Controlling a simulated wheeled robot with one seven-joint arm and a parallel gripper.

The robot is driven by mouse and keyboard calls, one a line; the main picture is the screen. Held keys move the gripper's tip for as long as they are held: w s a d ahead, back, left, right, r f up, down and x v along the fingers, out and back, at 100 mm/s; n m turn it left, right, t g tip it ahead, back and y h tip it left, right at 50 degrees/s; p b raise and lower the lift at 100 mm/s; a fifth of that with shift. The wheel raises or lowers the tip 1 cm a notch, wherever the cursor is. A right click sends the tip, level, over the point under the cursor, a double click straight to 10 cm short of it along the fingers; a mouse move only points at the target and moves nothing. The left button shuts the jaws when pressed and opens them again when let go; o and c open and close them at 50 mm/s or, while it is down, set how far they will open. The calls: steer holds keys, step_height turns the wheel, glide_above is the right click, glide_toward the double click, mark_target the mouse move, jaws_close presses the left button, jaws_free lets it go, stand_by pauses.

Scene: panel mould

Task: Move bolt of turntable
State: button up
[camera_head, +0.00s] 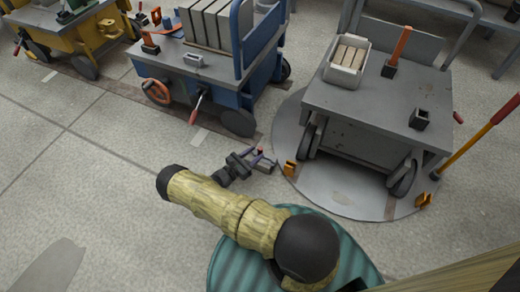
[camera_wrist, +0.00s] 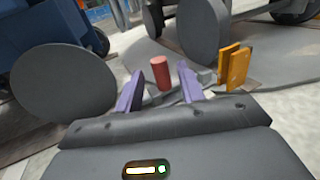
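The turntable (camera_head: 345,195) is a flat light-grey disc on the floor, with a grey cart on it. A short red upright cylinder, apparently the bolt's handle (camera_wrist: 160,72), stands on a low grey mount at the disc's left edge. It also shows small in the head view (camera_head: 261,150). My gripper (camera_head: 258,160) is low over the floor, left of the disc. In the wrist view its two purple fingers (camera_wrist: 160,86) are apart, one on each side of the red handle in the picture. Nothing shows gripped; I cannot tell whether the handle is between the fingertips or just beyond them.
The grey cart (camera_head: 345,110) carries a white box (camera_head: 346,62). A blue cart (camera_head: 205,72) stands to its left. Orange blocks (camera_head: 290,168) sit at the disc's edge, right of the handle. A red-and-yellow pole (camera_head: 478,135) leans at the right.

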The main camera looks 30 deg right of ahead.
mark_target(260, 150)
steer(key=shift+x, duration=1.9)
